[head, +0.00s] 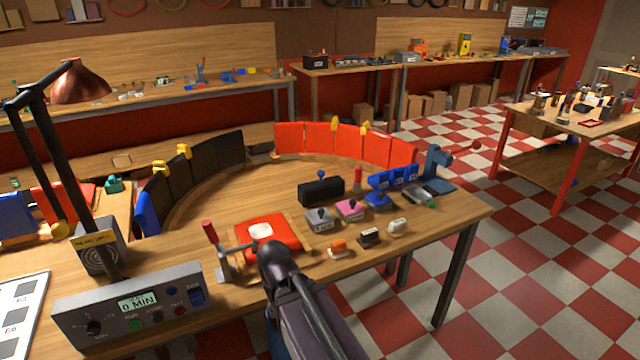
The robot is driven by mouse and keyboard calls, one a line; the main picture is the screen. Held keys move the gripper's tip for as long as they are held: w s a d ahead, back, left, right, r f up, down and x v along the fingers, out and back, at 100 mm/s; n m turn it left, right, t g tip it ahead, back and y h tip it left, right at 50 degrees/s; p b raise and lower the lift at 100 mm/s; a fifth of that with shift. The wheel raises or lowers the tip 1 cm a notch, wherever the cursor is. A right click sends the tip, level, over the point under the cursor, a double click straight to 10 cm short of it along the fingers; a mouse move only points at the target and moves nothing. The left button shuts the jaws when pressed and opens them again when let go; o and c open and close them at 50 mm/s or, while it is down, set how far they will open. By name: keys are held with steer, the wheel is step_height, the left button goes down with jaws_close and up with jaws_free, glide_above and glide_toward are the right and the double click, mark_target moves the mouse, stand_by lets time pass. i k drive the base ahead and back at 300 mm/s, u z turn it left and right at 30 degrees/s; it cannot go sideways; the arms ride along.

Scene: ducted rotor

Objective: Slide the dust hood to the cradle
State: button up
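I cannot tell for sure which thing is the dust hood; a black box-like cover with a blue knob (321,191) stands on the near bench, right of its middle. I cannot name the cradle for sure either; a blue stand with labelled faces (391,186) is to the right of the black cover, with a gap between them. My gripper (268,252) is at the end of my dark arm, over the bench's front part. It is near the red pad with a pale disc (262,232), left of and nearer than the black cover. Its fingers are not clearly seen.
Curved red panels (345,141) and black panels (196,165) with yellow clips stand around the bench's back. A red-handled clamp (215,245), a control box (130,308), grey and pink switch blocks (335,213) and small blocks (368,237) crowd the front. Bare wood lies behind the black cover.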

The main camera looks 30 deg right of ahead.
mark_target(315, 192)
steer(key=k, duration=0.65)
steer(key=z, duration=0.45)
steer(key=i, duration=1.55)
steer(key=z, duration=0.2)
